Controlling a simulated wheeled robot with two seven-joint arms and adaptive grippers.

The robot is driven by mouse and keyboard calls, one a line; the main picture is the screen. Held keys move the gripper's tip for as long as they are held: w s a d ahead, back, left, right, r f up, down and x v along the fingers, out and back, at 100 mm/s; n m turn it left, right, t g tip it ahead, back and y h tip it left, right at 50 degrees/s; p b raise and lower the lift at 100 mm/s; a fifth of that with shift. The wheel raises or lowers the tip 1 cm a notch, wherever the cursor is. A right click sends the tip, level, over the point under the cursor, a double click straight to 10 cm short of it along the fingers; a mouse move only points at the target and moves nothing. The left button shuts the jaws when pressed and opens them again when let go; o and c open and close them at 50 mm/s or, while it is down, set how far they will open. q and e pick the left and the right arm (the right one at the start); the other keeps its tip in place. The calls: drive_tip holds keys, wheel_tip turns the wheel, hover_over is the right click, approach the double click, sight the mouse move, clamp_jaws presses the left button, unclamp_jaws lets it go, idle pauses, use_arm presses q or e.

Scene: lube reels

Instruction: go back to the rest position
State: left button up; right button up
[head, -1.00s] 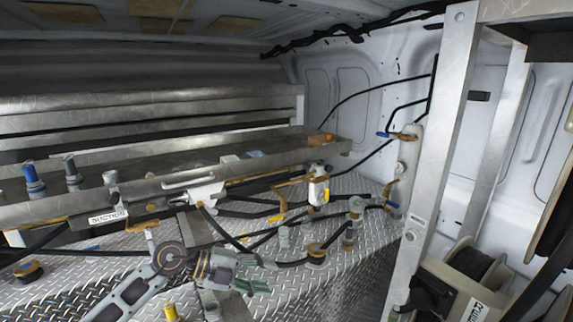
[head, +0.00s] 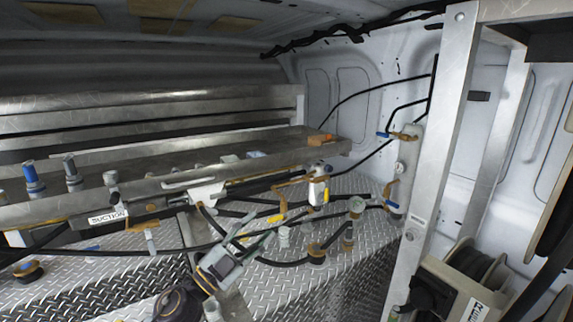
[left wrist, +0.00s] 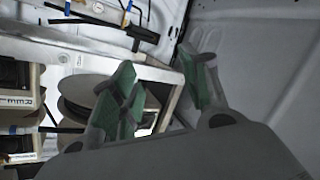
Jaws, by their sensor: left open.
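My left gripper (head: 252,240) is low in the middle of the head view, above the diamond-plate floor (head: 120,285). Its grey arm comes up from the bottom edge. In the left wrist view its two fingers with green pads (left wrist: 165,78) stand apart, with nothing held between them. Beyond them is a hose reel (left wrist: 88,95) in a metal frame. My right gripper does not show in either view.
A metal bench with a SUCTION label (head: 108,217) runs along the left. Black hoses and several brass fittings lie around the gripper. A metal post (head: 450,130) and a hose reel (head: 475,268) stand at right.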

use_arm(q)
drive_tip(key=s+a+f+n+g+y, duration=0.1)
drive_tip(key=s+a+f+n+y, duration=0.1)
drive_tip(key=a+f+n+y, duration=0.7)
drive_tip(key=s+a+f+n+g+y, duration=0.2)
drive_tip(key=a+f+n+y, duration=0.55)
drive_tip(key=f, duration=0.35)
drive_tip(key=s+d+f+g+h, duration=0.1)
drive_tip(key=s+f+g, duration=0.5)
drive_tip(key=s, duration=0.4)
drive_tip(key=s+d+f+g, duration=0.1)
drive_tip(key=s+f+g, duration=0.3)
drive_tip(key=s+f, duration=0.5)
drive_tip(key=s+f+g, duration=0.1)
drive_tip(key=s+f, duration=0.2)
drive_tip(key=f, duration=2.8)
drive_tip(key=s+a+f, duration=0.2)
drive_tip(key=s+f, duration=0.8)
drive_tip(key=s, duration=0.1)
drive_tip(key=s+a+f+g, duration=0.1)
drive_tip(key=s+a+f, duration=0.1)
drive_tip(key=s+f, duration=0.8)
drive_tip(key=shift+s+a+f, duration=0.15)
drive_tip(key=shift+s+f, duration=0.05)
drive_tip(key=shift+s, duration=0.8)
drive_tip(key=shift+s, duration=0.15)
